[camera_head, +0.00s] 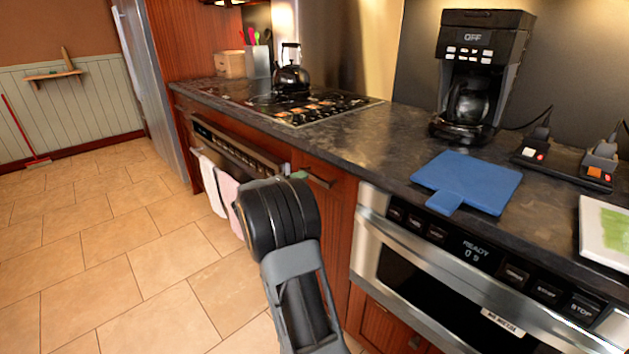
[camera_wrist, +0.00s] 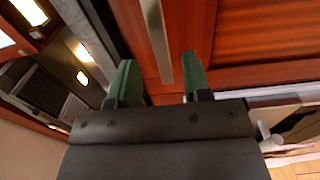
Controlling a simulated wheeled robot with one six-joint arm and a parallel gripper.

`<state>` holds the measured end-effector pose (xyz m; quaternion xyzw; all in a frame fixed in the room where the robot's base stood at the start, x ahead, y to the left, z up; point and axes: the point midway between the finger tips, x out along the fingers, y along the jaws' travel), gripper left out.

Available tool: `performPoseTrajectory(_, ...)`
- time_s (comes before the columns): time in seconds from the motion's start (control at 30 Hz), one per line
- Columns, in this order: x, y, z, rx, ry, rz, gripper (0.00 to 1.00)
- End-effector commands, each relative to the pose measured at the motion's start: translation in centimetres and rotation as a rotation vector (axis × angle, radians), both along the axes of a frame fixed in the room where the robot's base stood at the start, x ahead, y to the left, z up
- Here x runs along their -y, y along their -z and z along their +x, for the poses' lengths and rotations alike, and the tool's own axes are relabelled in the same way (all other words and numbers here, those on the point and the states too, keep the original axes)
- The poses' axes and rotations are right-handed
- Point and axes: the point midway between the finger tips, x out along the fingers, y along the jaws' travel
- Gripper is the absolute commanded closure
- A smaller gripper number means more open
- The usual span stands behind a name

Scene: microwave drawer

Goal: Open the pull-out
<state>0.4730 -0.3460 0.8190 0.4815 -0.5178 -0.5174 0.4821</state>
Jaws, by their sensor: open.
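The pull-out appears to be the narrow red-brown wooden front (camera_head: 328,210) between the oven and the microwave; it looks closed. Its metal bar handle (camera_head: 318,178) sits near the top, under the counter edge. In the wrist view the handle (camera_wrist: 157,38) runs up from between the green fingertips of my gripper (camera_wrist: 158,80), in front of the wooden front (camera_wrist: 198,35). The fingers are open, one on each side of the bar's line; I cannot tell whether they touch it. In the head view my arm hides most of my gripper, with a bit of green showing (camera_head: 299,175).
The microwave drawer (camera_head: 480,275) is on the right, its display reading READY. The oven (camera_head: 235,150) with hanging towels (camera_head: 220,190) is on the left. The counter (camera_head: 375,150) holds a blue board (camera_head: 468,181) and coffee maker (camera_head: 478,75). The tiled floor (camera_head: 120,250) at left is clear.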

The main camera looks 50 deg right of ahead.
Motion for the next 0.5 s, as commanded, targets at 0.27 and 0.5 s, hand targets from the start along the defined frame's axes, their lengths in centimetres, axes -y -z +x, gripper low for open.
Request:
performPoseTrajectory(0.27,4.0,0.1,-0.3,0.000,0.002,0.001,0.55)
performPoseTrajectory(0.5,5.4,0.0,-0.4,0.000,0.000,0.001,0.55)
